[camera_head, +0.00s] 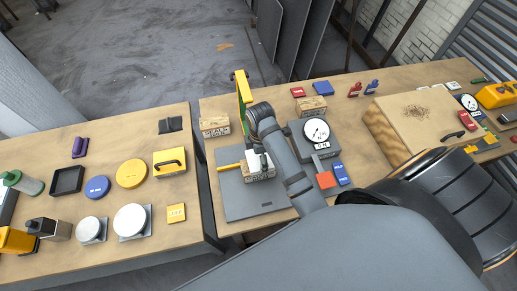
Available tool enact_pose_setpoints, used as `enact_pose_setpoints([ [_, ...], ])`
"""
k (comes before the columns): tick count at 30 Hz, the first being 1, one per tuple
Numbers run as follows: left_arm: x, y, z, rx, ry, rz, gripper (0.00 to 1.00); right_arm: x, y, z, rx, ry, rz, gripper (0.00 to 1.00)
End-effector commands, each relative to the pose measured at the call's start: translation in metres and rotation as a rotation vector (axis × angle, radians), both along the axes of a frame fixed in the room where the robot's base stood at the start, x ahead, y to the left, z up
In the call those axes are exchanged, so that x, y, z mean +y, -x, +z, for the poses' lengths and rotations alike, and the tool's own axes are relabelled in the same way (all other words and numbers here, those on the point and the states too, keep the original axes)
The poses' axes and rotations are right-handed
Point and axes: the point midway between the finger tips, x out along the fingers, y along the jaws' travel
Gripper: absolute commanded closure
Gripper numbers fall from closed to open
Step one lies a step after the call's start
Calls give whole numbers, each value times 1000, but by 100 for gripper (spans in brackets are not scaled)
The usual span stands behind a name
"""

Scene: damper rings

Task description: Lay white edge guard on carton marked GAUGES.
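A small carton (260,176) with dark print stands on the grey mat (243,205); its print is too small to read. A small white piece (254,163), possibly the white edge guard, shows at the carton's top. My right arm reaches in from the lower right, and its gripper (257,153) is at this carton, close to the white piece. The arm's wrist partly covers this spot, so I cannot tell whether the fingers are shut on the piece. Two other small cartons stand behind: one at left (214,128), one beside the gauge (311,105). My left gripper is not in view.
A dial gauge (317,131) and a large wooden box (415,120) stand right. The left table holds discs, a tray and a yellow box.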

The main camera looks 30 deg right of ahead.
Motion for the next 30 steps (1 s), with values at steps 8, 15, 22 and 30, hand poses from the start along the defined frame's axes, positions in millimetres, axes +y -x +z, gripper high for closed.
enact_pose_setpoints([
  [8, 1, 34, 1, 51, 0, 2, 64, 2, -6, -19, 4, 0, 0, 45],
  [15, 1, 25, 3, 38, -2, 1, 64, 2, -7, -39, -2, 0, -1, 45],
  [22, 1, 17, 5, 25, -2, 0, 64, 2, -7, -40, -1, -1, -1, 45],
  [30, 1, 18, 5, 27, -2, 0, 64, 2, -6, -44, 0, 0, -1, 0],
])
